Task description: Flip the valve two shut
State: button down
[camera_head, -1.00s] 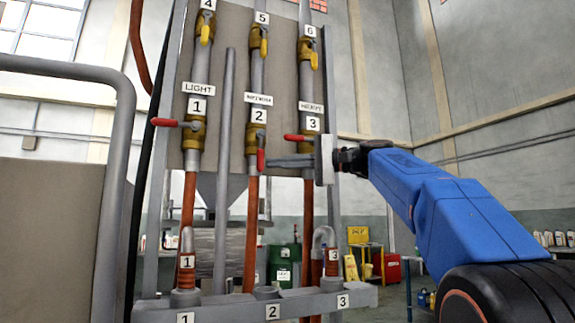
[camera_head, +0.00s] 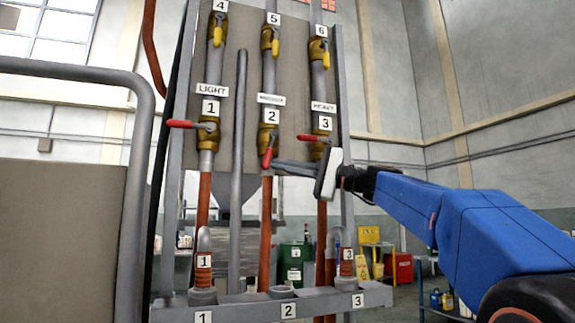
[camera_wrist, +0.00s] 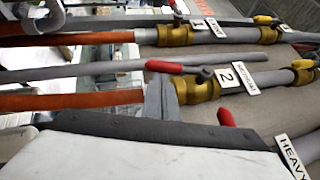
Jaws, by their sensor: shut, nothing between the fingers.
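Valve two is a brass valve (camera_head: 268,138) on the middle pipe, just under the label 2. Its red handle (camera_head: 267,157) hangs down, nearly along the pipe with a slight slant. My gripper (camera_head: 276,167) reaches in from the right, its shut, empty fingers ending right beside the lower part of that handle. In the wrist view the fingers (camera_wrist: 158,100) stand close to the red handle (camera_wrist: 164,67) and in front of the valve two body (camera_wrist: 203,88). I cannot tell whether they touch the handle.
Valve one's red handle (camera_head: 180,124) and valve three's red handle (camera_head: 307,137) point left, across their pipes. Yellow-handled valves (camera_head: 219,35) sit above. A bare grey pipe (camera_head: 238,170) stands between pipes one and two. A grey rail (camera_head: 140,160) is at left.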

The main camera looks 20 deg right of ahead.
aim_at(265, 164)
jog(key=a+m+t, duration=0.2)
jog(key=m+t, duration=0.1)
jog(key=a+m+t+y, duration=0.1)
jog(key=a+m+t, duration=0.1)
jog(key=a+m, duration=0.1)
jog(key=shift+t, duration=0.4)
jog(key=a+r, duration=0.4)
jog(key=a, duration=0.1)
jog(key=shift+r, duration=0.15)
jog(key=shift+a+r, duration=0.1)
dwell(0.7)
